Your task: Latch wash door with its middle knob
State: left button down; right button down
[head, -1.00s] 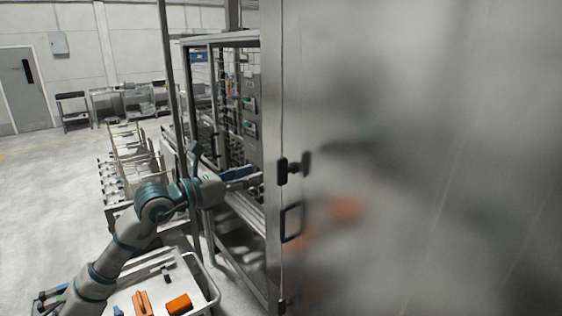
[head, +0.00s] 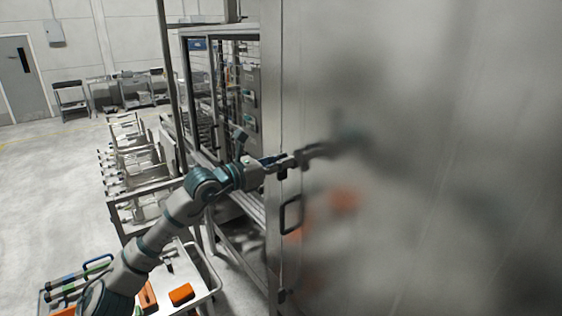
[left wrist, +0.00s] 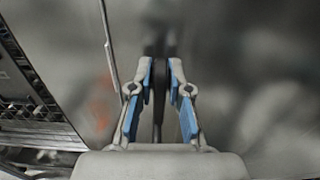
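The wash door (head: 430,160) is a large, blurry-reflecting steel panel filling the right of the head view. Its dark middle knob is mostly hidden by my gripper in the head view. In the left wrist view the dark knob (left wrist: 158,100) lies between my fingers. My left gripper (head: 290,160) is at the door's left edge, level with this knob. In the left wrist view the blue-padded fingers (left wrist: 160,75) stand apart on both sides of the knob, with narrow gaps showing. My right gripper is not in view.
A black handle (head: 291,214) sits just below the knob, and a small dark fitting (head: 282,296) is lower on the edge. A white cart (head: 212,283) with tools and orange items stands below my left arm. Racks (head: 130,165) stand at the left, with open floor beyond.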

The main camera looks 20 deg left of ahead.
pick_arm(q)
jog(key=shift+f, duration=0.2)
dwell(0.3)
jog(key=shift+d+f+m+b, duration=0.15)
jog(key=shift+m+b, duration=0.2)
jog(key=shift+m, duration=0.35)
jog(key=m, duration=0.1)
jog(key=m+b, duration=0.1)
jog(key=m, duration=0.1)
jog(key=shift+s+d+f, duration=0.15)
jog(key=shift+s+d, duration=0.05)
jog(key=m, duration=0.4)
jog(key=m+b, duration=0.1)
jog(key=m, duration=0.1)
jog(key=shift+s+d+f, duration=0.25)
jog(key=m, duration=0.4)
jog(key=shift+d+f, duration=0.1)
jog(key=shift+f, duration=0.15)
jog(key=shift+s+f+m, duration=0.1)
jog(key=shift+f+m, duration=0.05)
jog(key=shift+m, duration=0.65)
jog(key=shift+f+m, duration=0.1)
jog(key=shift+m, duration=1)
